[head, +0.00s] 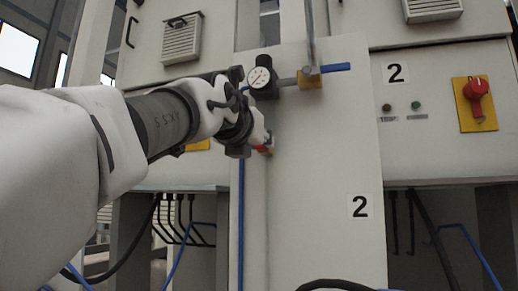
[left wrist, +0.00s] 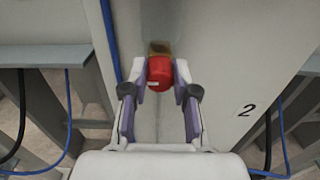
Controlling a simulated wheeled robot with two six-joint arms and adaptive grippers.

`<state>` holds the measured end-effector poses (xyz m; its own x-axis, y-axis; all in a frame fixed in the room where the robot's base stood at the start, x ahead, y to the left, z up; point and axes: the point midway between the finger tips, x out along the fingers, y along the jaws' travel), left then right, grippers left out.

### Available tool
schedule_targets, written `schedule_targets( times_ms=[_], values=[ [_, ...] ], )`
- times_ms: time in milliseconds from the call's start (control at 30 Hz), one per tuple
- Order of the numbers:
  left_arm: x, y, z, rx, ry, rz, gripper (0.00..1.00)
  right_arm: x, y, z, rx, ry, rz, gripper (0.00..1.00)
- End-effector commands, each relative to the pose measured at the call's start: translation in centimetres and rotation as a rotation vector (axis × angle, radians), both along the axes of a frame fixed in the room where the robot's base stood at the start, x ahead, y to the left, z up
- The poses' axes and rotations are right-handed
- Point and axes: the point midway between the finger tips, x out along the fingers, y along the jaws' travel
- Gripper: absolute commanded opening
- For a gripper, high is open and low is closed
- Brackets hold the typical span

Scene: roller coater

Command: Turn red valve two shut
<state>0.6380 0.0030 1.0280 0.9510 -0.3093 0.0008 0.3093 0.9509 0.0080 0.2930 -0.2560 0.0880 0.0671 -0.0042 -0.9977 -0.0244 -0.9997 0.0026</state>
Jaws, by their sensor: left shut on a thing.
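The red valve (left wrist: 160,70) is a small red knob on a brass-coloured fitting, seen in the left wrist view low on the pale panel. My left gripper (left wrist: 161,79) has one finger on each side of the red knob and is shut on it. In the head view my left gripper (head: 262,137) is at the panel below the pressure gauge. Only a small red part of the valve (head: 263,149) shows there, the rest hidden by the gripper. How far the knob is turned cannot be told. My right gripper is in neither view.
A pressure gauge (head: 262,77) sits just above my left gripper. A brass valve with a blue lever (head: 337,67) is to its right. A red rotary switch (head: 477,95) is on the right cabinet. A blue hose (left wrist: 110,38) runs beside the panel.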

Motion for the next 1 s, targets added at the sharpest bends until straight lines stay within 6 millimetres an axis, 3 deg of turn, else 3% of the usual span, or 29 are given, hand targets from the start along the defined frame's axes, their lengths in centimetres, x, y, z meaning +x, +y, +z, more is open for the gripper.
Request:
schedule_targets(
  times_ms=[200, 433, 467, 500, 533, 1000],
  values=[
    [0.05, 0.00, 0.04, 0.104, -0.032, 0.001, 0.00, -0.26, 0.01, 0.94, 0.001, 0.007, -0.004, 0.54],
    [0.04, 0.01, -0.08, 0.111, -0.035, 0.001, 0.00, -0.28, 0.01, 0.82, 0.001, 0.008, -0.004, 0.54],
    [0.04, 0.01, -0.08, 0.111, -0.035, 0.001, 0.32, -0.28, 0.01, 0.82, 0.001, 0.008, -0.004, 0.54],
    [0.04, 0.01, -0.08, 0.111, -0.035, 0.001, 0.46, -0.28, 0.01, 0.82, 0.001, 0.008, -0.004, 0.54],
    [0.04, 0.01, -0.08, 0.111, -0.035, 0.001, 0.54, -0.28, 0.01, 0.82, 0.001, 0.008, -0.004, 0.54],
    [0.01, 0.00, -0.04, 0.110, -0.035, 0.001, 0.54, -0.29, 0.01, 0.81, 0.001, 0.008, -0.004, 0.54]
  ],
)
